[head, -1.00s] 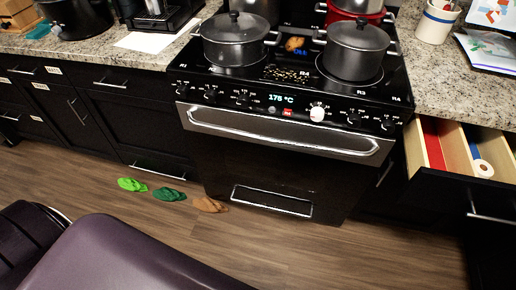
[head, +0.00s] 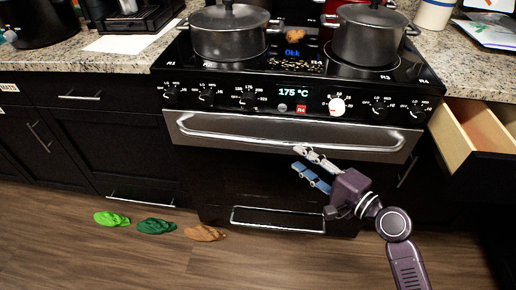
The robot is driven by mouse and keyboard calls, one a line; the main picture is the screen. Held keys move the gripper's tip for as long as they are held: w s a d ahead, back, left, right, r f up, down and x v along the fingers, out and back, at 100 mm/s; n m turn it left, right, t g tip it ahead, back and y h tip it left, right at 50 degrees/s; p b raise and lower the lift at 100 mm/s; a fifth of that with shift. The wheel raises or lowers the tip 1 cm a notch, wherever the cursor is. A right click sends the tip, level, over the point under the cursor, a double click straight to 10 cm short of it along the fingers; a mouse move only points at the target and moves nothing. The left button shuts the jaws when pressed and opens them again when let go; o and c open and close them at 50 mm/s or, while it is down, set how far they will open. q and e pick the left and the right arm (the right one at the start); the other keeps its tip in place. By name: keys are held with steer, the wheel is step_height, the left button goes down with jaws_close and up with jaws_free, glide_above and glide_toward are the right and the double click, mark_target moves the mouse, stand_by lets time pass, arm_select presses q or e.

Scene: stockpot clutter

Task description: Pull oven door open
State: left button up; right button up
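The oven (head: 250,178) stands in the middle of the head view, with a black front and a silver upper strip. Its door looks closed. The long silver door handle (head: 290,137) runs across the strip below the knobs. My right gripper (head: 304,163) is in front of the oven door, a little below the right half of the handle. Its two fingers are apart with nothing seen between them, and whether the upper finger touches the handle cannot be told. My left gripper is not in view.
An open drawer (head: 462,135) sticks out right of the oven. Two grey pots (head: 229,34) (head: 367,36) stand on the stove. A lower drawer handle (head: 277,219) is below the door. Light green (head: 111,218), dark green (head: 155,226) and brown (head: 204,233) slippers lie on the floor.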

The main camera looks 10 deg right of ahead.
mark_target(288, 148)
steer(key=shift+w+a+r, duration=0.2)
steer(key=shift+r, duration=0.3)
steer(key=shift+w+a, duration=0.1)
steer(key=shift+w, duration=0.15)
steer(key=x, duration=0.6)
steer(key=shift+w+a+f, duration=0.1)
steer(key=shift+w+a, duration=0.1)
steer(key=shift+w, duration=0.15)
jaws_close()
